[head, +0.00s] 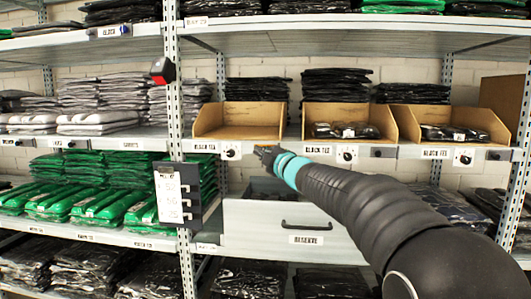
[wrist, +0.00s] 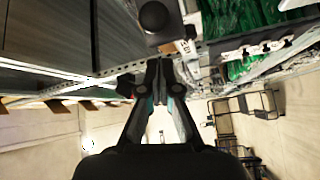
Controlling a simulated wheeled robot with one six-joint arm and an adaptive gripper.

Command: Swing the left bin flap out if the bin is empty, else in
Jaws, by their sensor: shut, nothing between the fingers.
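The left bin (head: 240,132) is an open wooden box on the middle shelf, and its visible inside looks empty.
The middle bin (head: 388,120) and right bin (head: 492,124) hold dark bagged items. A grey drawer (head: 245,222) marked RESERVE stands pulled out below my gripper. A card holder (head: 176,195) hangs on the upright at left. Folded garments fill the surrounding shelves.

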